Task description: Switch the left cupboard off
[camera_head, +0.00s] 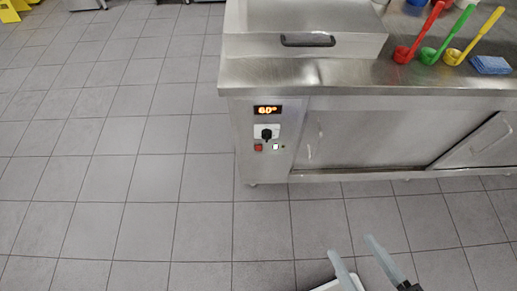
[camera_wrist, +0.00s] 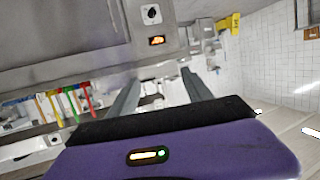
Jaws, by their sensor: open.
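The steel cupboard (camera_head: 365,136) stands at the upper right of the head view, with a control panel on its left end. The panel has a lit orange display (camera_head: 267,110) reading 60°, a black knob (camera_head: 266,133), a red switch (camera_head: 258,147) and a small white button (camera_head: 276,147). The knob (camera_wrist: 151,13) and the lit display (camera_wrist: 156,40) also show at the top of the wrist view. My gripper (camera_head: 350,245) is open and empty over the floor, in front of the cupboard and apart from the panel. Its two fingers (camera_wrist: 160,76) show in the wrist view.
A steel lid with a dark handle (camera_head: 308,40) is at the back. Tiled floor (camera_head: 140,180) is clear to the left; a yellow sign (camera_head: 12,9) stands far off.

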